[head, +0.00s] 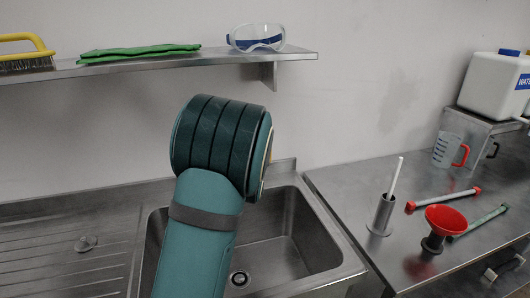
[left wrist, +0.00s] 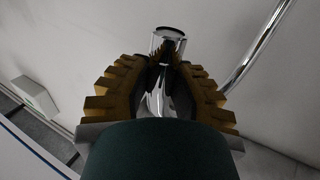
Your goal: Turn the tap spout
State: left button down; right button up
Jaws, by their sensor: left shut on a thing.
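In the left wrist view, my left gripper (left wrist: 168,66) has its two ridged, yellow-brown fingers closed around a chrome part of the tap (left wrist: 168,38). The part's round, shiny end stands out beyond the fingertips, and more chrome shows between the fingers. I cannot tell for sure which part of the tap this is. A long, slightly curved chrome pipe (left wrist: 254,62) runs beside the gripper on the right, apart from the fingers. In the head view, my teal arm stands in front of the sink (head: 305,235) and hides the tap and the gripper. My right gripper is not in view.
The left drainboard (head: 50,260) is mostly clear.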

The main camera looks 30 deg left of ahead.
pick_arm(q)
jog(key=s+a+m+h+b, duration=0.1)
jog(key=s+a+b, duration=0.3)
jog(key=s, duration=0.5)
jog(key=shift+m+t+h+b, duration=0.3)
jog(key=shift+t+h+b, duration=0.1)
jog(key=shift+h, duration=0.3)
jog(key=shift+f, duration=0.1)
jog(key=c, duration=1.1)
grip_release()
jog(key=shift+o, duration=1.4)
jog(key=shift+s, duration=0.15)
